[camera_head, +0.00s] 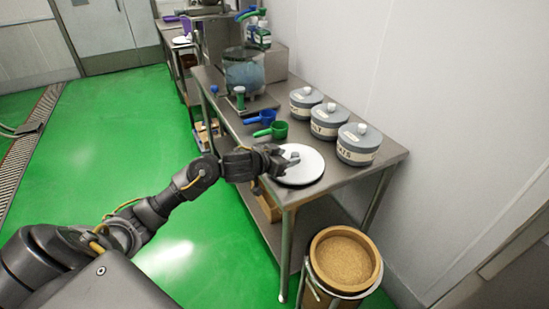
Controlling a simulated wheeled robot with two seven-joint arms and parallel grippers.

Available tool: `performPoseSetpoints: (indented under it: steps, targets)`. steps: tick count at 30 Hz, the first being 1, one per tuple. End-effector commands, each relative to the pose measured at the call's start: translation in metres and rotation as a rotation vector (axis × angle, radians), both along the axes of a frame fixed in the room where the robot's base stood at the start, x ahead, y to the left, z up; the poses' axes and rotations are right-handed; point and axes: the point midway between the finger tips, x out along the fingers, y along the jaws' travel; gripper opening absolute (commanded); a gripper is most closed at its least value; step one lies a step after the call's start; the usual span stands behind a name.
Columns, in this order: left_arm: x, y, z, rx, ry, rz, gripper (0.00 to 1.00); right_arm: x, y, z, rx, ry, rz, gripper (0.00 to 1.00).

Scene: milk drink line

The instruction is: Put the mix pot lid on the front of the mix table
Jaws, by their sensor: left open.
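The mix pot lid (306,167) is a round white disc lying flat at the near end of the steel mix table (345,172). My left gripper (291,160) is open above the lid's left part, and its fingers hide some of the lid and any knob there. I cannot tell whether the fingers touch the lid. A clear pot (243,72) with bluish contents stands farther back on the table. My right gripper does not show.
Three lidded grey canisters (358,144) line the table's wall side. Blue (262,117) and green (278,130) scoops lie at its middle. A brown bin (345,262) stands on the floor by the near end. Green floor (120,150) is clear at left.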

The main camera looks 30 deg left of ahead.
Motion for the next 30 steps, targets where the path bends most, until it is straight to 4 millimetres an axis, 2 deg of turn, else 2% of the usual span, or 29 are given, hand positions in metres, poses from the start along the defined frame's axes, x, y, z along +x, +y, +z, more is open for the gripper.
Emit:
performPoseSetpoints:
  steps: [1, 6, 12, 21, 30]
  targets:
    - [-0.011, 0.002, 0.006, 0.005, 0.001, -0.002, 0.47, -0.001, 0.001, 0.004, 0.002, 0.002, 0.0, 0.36]
    - [-0.041, 0.008, 0.018, 0.005, 0.001, -0.003, 0.47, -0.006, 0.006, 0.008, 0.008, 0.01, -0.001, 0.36]
    - [-0.061, 0.013, 0.026, 0.002, 0.001, -0.002, 0.47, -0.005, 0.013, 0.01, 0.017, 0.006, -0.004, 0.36]
    - [-0.065, 0.014, 0.028, 0.0, 0.0, 0.0, 0.47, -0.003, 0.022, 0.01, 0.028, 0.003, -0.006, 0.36]
    - [-0.065, 0.014, 0.028, 0.0, 0.0, 0.0, 0.47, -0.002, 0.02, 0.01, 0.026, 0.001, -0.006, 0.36]
